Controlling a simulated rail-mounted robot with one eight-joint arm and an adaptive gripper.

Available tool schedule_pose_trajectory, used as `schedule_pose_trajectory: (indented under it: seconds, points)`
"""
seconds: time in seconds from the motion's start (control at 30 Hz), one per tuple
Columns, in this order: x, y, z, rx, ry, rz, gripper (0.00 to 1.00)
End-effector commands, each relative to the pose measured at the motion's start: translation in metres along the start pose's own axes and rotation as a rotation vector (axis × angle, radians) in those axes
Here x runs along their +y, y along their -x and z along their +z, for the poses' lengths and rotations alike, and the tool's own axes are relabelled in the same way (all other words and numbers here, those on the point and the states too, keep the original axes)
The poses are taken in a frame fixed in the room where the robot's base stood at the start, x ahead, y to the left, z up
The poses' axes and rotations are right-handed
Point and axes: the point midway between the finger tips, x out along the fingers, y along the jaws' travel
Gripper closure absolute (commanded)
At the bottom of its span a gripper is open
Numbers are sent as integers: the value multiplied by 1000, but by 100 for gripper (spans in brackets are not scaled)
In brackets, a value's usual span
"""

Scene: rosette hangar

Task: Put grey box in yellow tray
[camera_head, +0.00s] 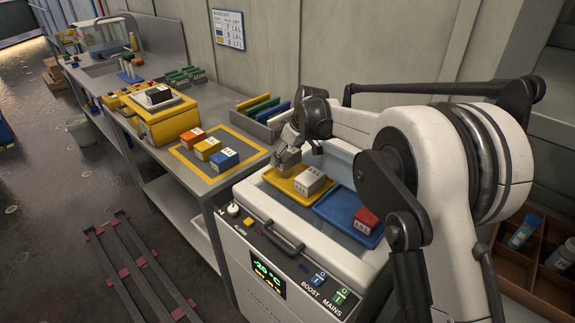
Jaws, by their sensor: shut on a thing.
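The yellow tray (281,184) lies inside the open white chest with a display, to the left of a blue tray. A pale grey-white labelled box (309,181) sits in the right part of the yellow tray. My gripper (288,150) is over the far left end of the yellow tray, pointing down. It is shut on a grey box (287,161), which is small in view and partly covered by the fingers. I cannot tell whether this box touches the tray floor.
A blue tray (335,216) with a red box (366,221) is beside the yellow one. On the bench at left, orange, yellow and blue boxes stand on a yellow-edged mat (185,160). A rack of colored folders (262,112) stands behind. The chest rim surrounds the trays.

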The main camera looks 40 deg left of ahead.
Motion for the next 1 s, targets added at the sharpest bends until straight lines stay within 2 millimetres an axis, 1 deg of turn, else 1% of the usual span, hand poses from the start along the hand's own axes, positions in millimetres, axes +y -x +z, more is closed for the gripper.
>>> schedule_pose_trajectory:
  seconds: [0.17,0.43,0.83,0.87,0.97,1.0]
  points:
    - [4,-6,4,0,0,0,58]
    - [4,-37,16,1,0,0,58]
    - [4,-43,18,1,0,0,58]
    - [4,-42,18,0,0,0,23]
    - [4,-41,18,0,0,0,10]
    - [4,-41,18,0,0,0,8]
